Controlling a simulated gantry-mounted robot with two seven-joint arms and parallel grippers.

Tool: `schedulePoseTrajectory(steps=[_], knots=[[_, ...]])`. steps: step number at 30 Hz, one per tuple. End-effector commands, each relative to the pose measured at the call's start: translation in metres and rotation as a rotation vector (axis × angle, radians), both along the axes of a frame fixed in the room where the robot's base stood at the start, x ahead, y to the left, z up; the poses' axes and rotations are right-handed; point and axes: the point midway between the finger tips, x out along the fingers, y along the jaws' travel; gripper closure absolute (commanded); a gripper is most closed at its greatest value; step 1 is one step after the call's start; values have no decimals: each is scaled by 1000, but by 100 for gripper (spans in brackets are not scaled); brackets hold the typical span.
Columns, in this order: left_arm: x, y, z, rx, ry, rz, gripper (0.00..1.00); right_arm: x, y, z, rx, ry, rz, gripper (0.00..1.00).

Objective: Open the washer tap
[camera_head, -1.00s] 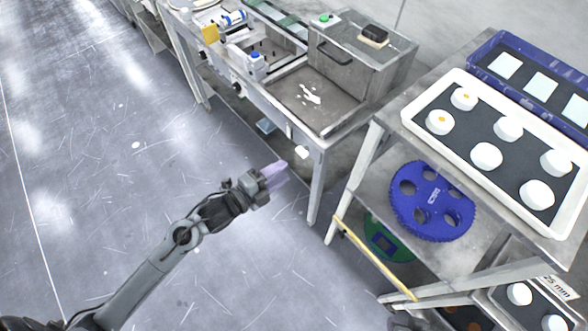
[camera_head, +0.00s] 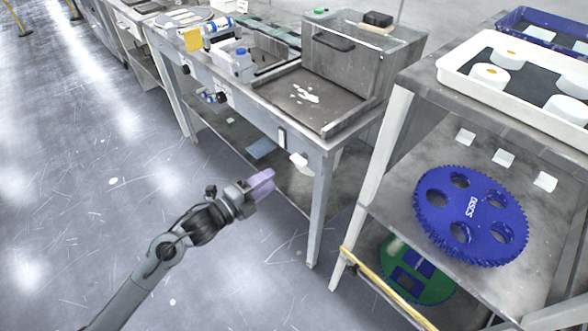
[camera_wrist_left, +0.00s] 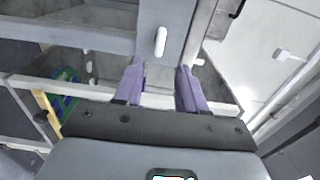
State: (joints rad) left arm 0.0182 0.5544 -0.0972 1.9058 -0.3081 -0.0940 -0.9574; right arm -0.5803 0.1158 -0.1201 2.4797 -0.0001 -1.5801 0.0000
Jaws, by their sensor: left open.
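The washer is a grey bench with a shallow metal basin (camera_head: 303,98) and a lidded metal box (camera_head: 362,55). On its front are a small upright white lever (camera_head: 282,139) and a white fitting (camera_head: 300,162) just below it; I cannot tell which is the tap. My left gripper (camera_head: 262,182) is in front of the bench, lower than the white parts and apart from them. In the left wrist view its two purple fingers (camera_wrist_left: 161,88) are open with nothing between them. A white handle (camera_wrist_left: 160,41) shows beyond the gap. My right gripper is out of view.
A metal rack at right holds a white tray (camera_head: 452,78) of white discs and a blue toothed disc (camera_head: 470,212). A green disc (camera_head: 418,272) and a yellow bar (camera_head: 385,285) are low there. Dark knobs (camera_head: 222,97) line the bench front. Floor at left is clear.

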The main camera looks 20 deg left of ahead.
Motion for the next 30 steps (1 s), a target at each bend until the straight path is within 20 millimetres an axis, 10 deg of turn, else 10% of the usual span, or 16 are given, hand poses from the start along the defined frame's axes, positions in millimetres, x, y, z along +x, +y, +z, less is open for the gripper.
schedulePoseTrajectory(steps=[18, 30], knots=[[77, -39, -1, -2, -1, 0, 60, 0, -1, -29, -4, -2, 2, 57], [90, -46, 0, 0, 1, -1, 60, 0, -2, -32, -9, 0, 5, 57]])
